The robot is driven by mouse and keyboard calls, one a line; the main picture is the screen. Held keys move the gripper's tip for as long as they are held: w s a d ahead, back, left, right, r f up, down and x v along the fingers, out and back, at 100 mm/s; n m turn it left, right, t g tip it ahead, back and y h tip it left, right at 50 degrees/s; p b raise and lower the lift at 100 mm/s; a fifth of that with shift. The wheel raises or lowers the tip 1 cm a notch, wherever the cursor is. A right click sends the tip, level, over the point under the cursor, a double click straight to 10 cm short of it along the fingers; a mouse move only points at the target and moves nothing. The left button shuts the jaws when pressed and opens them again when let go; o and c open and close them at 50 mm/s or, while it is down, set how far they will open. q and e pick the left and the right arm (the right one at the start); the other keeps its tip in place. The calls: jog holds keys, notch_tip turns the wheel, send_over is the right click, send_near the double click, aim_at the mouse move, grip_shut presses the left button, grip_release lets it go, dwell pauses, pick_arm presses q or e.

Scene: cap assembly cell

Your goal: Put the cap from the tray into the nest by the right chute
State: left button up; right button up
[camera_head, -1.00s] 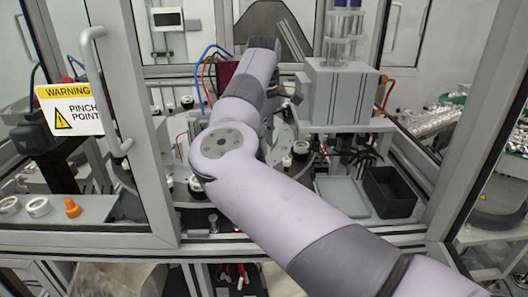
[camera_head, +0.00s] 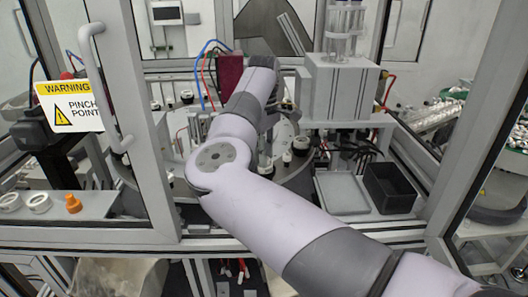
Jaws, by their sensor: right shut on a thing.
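My right arm reaches in from the lower right across the cell. My right gripper (camera_head: 268,122) points down over the round table (camera_head: 290,172), partly hidden behind my own forearm. It is shut, and the cap in it is too hidden to make out. The flat grey tray (camera_head: 342,194) at the right looks empty. A dark nest with a white top (camera_head: 301,145) stands on the round table just right of the gripper. I cannot tell which part is the right chute. My left gripper is not in view.
A black bin (camera_head: 390,188) stands beside the tray. A grey block housing (camera_head: 341,90) rises right of my gripper, and a dark red box (camera_head: 230,76) stands left of it. Open door frames with a warning sign (camera_head: 71,104) flank the opening. White rings (camera_head: 38,203) lie on the left ledge.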

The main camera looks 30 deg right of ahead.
jog(key=o, duration=0.7)
jog(key=shift+c, duration=0.2)
jog(key=shift+r+p, duration=0.4)
jog(key=shift+r, duration=0.3)
jog(key=shift+r+b, duration=0.35)
jog(key=shift+r, duration=0.05)
notch_tip(320, 180, up, 11)
jog(key=b, duration=0.1)
jog(key=shift+b, duration=0.35)
jog(key=shift+a, duration=0.1)
